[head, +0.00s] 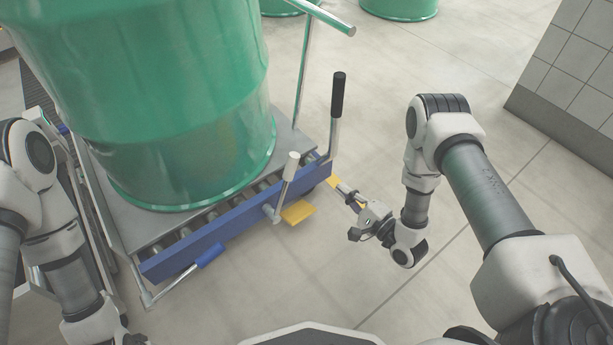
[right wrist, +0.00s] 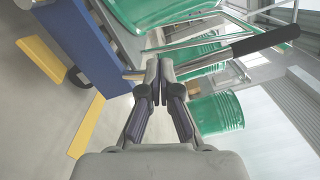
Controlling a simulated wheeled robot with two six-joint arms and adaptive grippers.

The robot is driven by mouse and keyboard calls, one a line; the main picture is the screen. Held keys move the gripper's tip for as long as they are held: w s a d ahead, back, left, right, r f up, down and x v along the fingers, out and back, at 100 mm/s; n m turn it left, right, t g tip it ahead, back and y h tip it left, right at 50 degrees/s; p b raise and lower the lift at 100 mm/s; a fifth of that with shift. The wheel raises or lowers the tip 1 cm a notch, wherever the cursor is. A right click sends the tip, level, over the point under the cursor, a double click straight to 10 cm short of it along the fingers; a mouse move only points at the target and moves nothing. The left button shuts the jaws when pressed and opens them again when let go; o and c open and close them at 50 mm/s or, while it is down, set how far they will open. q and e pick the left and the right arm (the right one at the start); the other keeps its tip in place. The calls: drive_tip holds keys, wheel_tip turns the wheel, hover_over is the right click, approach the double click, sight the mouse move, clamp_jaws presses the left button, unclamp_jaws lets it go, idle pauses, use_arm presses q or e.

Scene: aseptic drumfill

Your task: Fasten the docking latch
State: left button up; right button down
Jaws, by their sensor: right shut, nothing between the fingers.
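A cart with a blue front beam (head: 232,222) carries a green drum (head: 150,95). On this beam are a lever with a pale grip (head: 290,166), an upright lever with a black grip (head: 338,94) and a low lever with a blue grip (head: 211,254). I cannot tell which is the docking latch. My right gripper (head: 342,188) is shut and empty, just right of the beam's right end. In the right wrist view its closed fingertips (right wrist: 159,68) lie beside the blue beam (right wrist: 90,50), in front of the black-gripped lever (right wrist: 265,40). My left arm shows at the left, its gripper out of view.
A yellow floor marking (head: 298,212) lies below the beam. Other green drums (head: 398,8) stand at the back. A metal push bar (head: 325,17) rises from the cart. A tiled wall (head: 572,65) stands at the right. The floor right of the cart is clear.

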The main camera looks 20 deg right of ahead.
drive_tip(key=w+a+r+b, duration=0.1)
drive_tip(key=w+a+b, duration=0.5)
drive_tip(key=w+a, duration=0.1)
drive_tip(key=shift+w+a+r, duration=0.3)
drive_tip(key=shift+w+r, duration=0.05)
drive_tip(key=shift+w, duration=0.5)
